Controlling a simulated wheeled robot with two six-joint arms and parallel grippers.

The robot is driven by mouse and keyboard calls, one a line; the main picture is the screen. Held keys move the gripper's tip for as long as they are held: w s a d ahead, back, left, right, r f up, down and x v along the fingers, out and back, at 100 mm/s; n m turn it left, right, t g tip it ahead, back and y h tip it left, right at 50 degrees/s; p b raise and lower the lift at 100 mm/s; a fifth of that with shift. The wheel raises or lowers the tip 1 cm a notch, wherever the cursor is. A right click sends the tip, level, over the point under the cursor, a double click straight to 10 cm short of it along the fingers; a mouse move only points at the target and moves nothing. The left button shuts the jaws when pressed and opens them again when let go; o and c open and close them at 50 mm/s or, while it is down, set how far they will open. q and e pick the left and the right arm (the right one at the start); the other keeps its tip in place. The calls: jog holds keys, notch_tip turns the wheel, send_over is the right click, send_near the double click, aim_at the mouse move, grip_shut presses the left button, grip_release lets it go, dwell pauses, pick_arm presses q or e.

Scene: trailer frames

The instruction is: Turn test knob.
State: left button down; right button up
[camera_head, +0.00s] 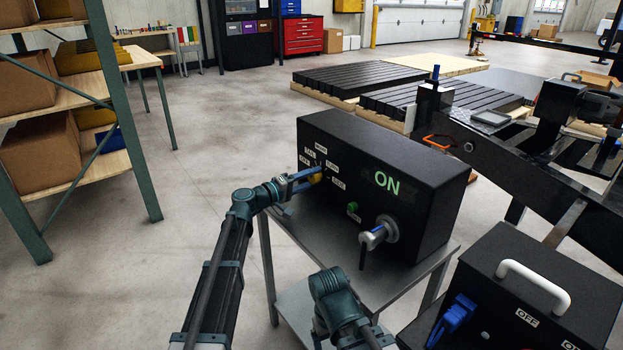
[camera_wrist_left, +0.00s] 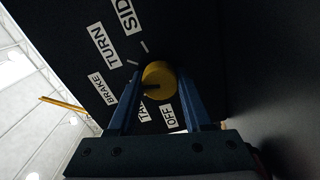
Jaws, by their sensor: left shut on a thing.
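The yellow test knob (camera_head: 316,179) is on the left part of the black test box's front (camera_head: 405,215). My left gripper (camera_head: 306,180) is shut on it. In the left wrist view the knob (camera_wrist_left: 159,78) sits between the two blue fingertips (camera_wrist_left: 160,85). A dark mark on the knob points to the left, roughly toward the BRAKE and TAIL labels; exactly which one I cannot tell. Labels OFF, TAIL, BRAKE, TURN and SIDE ring the knob. A display (camera_head: 386,182) on the box reads ON in green. My right gripper's fingers do not show.
A green button (camera_head: 352,207) and a silver socket with a plug (camera_head: 378,236) are on the box front. The box stands on a grey metal cart (camera_head: 428,258). A second black box with a white handle (camera_head: 533,283) is at the lower right. Shelving (camera_head: 135,165) stands left.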

pick_arm(q)
jog(key=m, duration=0.4)
jog(key=shift+s+m, duration=0.1)
jog(key=shift+m, duration=0.3)
dwell(0.4)
jog(key=shift+c, duration=1.6)
grip_release()
jog(key=v, duration=1.4)
